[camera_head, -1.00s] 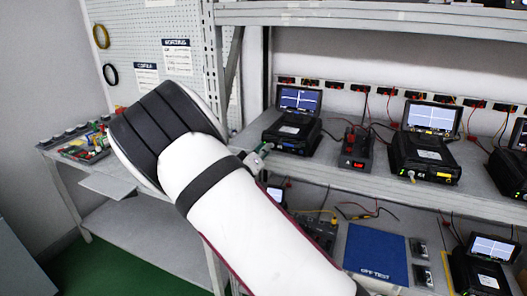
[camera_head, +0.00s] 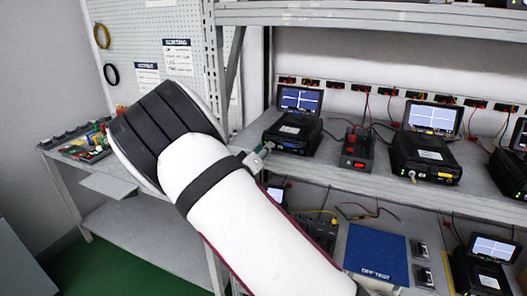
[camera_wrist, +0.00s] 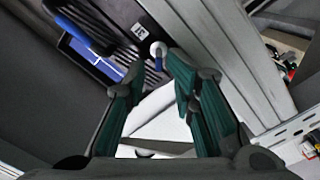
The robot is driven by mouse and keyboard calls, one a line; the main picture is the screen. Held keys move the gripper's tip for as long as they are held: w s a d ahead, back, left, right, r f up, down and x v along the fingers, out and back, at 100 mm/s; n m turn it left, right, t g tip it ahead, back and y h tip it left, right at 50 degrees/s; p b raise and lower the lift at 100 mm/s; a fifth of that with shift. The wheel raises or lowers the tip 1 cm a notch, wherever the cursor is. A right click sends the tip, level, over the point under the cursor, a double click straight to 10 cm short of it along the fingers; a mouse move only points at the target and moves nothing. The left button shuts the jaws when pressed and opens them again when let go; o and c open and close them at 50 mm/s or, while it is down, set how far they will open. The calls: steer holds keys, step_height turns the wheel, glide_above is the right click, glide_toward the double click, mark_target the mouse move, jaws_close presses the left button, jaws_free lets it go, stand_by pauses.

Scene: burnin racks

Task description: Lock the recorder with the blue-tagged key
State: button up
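The recorder (camera_head: 292,132) is a black box with a lit screen and a blue label on its front, at the left end of the upper shelf. In the head view my gripper (camera_head: 262,152) is at the recorder's front left; contact with the key cannot be told.
A yellow-labelled recorder (camera_head: 425,157) stands right on the same shelf, with a red-and-black power unit (camera_head: 356,147) between. The grey shelf edge (camera_head: 340,178) runs beneath the recorder. A side bench (camera_head: 110,186) is at left.

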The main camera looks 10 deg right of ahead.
steer(key=v, duration=0.8)
stand_by(0.4)
steer(key=s+a+r+m+g+y, duration=0.1)
steer(key=s+r+g+y, duration=0.4)
steer(key=s+r+y, duration=0.85)
steer(key=s+d+g+h, duration=0.1)
steer(key=s+d, duration=0.2)
steer(key=s, duration=0.9)
steer(key=s+d+r+g+h, duration=0.1)
steer(key=s+d, duration=0.3)
steer(key=s, duration=0.9)
steer(key=shift+m+g, duration=0.3)
steer(key=shift+g, duration=0.5)
